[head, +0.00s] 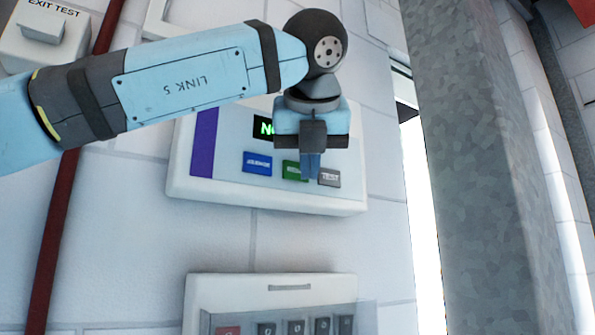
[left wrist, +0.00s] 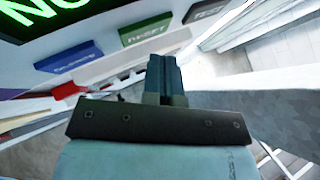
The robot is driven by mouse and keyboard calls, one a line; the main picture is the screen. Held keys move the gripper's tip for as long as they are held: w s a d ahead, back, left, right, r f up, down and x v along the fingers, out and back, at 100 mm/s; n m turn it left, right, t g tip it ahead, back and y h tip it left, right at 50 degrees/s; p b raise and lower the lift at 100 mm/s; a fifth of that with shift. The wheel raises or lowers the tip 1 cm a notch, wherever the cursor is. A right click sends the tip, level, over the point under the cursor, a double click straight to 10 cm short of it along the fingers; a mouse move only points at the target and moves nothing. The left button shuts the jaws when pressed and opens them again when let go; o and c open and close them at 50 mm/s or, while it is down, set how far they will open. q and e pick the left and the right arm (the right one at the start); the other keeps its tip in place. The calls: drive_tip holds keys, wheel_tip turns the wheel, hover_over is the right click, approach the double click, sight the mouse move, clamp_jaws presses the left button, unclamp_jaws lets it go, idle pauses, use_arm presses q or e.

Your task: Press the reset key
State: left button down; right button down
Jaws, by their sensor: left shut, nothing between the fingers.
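The reset key is a green key (head: 291,170) on a white wall panel, between a blue key (head: 257,162) and a grey TEST key (head: 329,178). In the head view my left gripper (head: 311,172) hangs in front of the panel and covers part of the green key. Its fingers are shut and empty. In the left wrist view the green key (left wrist: 146,30) reads RESET, and the shut fingers (left wrist: 163,62) point towards the panel just below it. I cannot tell whether they touch it. My right gripper is not in view.
A panel display (head: 264,127) shows green letters, partly hidden by my left gripper. A second box (head: 270,288) with several keys behind a clear cover is below. A red pipe (head: 60,215) runs down the left, and a grey column (head: 470,180) stands at right.

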use_arm(q)
drive_tip(key=s+d, duration=0.1)
drive_tip(key=s+d+b, duration=0.1)
drive_tip(key=s, duration=0.1)
drive_tip(key=s+d, duration=0.1)
drive_tip(key=shift+s+d, duration=0.25)
drive_tip(key=shift+s, duration=0.1)
